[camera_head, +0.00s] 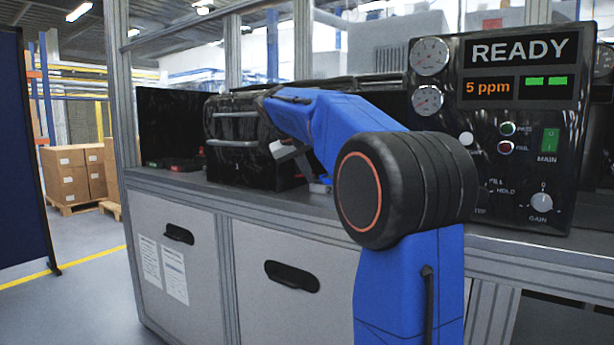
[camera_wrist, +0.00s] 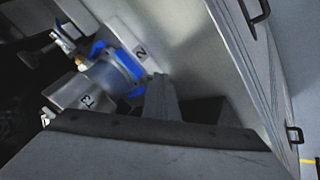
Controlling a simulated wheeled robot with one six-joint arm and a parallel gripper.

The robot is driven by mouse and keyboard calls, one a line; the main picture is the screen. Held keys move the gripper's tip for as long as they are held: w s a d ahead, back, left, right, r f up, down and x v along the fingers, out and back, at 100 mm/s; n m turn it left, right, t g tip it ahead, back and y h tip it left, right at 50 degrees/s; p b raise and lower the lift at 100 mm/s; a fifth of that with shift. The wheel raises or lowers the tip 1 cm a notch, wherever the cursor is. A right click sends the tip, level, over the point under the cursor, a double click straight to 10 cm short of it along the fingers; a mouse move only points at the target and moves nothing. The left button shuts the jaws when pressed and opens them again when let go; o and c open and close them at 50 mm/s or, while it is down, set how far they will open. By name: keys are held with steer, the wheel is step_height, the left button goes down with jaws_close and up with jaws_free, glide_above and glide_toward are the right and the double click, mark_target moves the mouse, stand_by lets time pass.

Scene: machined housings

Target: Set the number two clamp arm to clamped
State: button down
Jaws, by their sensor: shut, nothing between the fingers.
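In the wrist view a plate with the label "2" (camera_wrist: 141,52) lies beside a blue and grey clamp-like part (camera_wrist: 118,68). A second plate with a label that seems to read "3" (camera_wrist: 85,99) is at its lower left. Which piece is the number two clamp arm, and its position, I cannot tell in the blur. My gripper (camera_wrist: 161,92) is shut and empty, its fingers close to the blue part; whether they touch it is unclear. In the head view my blue arm hides most of this area.
A black control panel (camera_head: 482,195) with gauges and a "READY" display stands at the right of the counter (camera_head: 335,212). A black case with grey handles (camera_head: 232,142) stands behind my arm. Cabinet doors (camera_head: 285,300) are below. Open floor lies at the left.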

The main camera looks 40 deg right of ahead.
steer(key=shift+s+d+n+t+y, duration=0.4)
steer(key=shift+d+n+t, duration=0.15)
steer(key=shift+n, duration=0.4)
steer(key=shift+s+d+n+t+y, duration=0.35)
steer(key=shift+d+n+t, duration=0.2)
steer(key=shift+n, duration=0.4)
steer(key=shift+s+d, duration=0.2)
steer(key=shift+d, duration=0.3)
steer(key=shift+s+d, duration=0.15)
steer(key=shift+d, duration=0.5)
